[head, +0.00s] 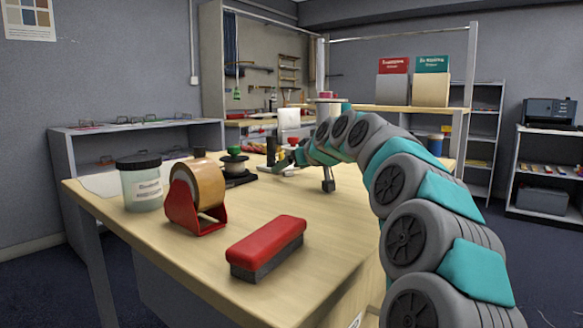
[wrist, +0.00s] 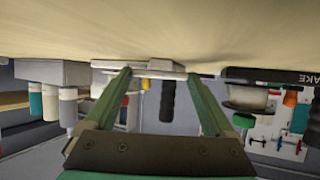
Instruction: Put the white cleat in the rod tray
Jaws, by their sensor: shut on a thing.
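My gripper (wrist: 160,76) shows in the wrist view as two green fingers, closed on a pale, light-grey to white bar-like piece that I take for the white cleat (wrist: 152,66). The cleat lies across the fingertips, close to the pale table surface, which fills the top of that view; I cannot tell whether it touches the table. In the head view my gripper (head: 288,159) is far down the table, small and partly merged with dark things, and the cleat cannot be made out there. I cannot clearly identify the rod tray in either view.
A black cylinder (wrist: 167,101) is just beyond my fingers. The front right of the table is clear.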

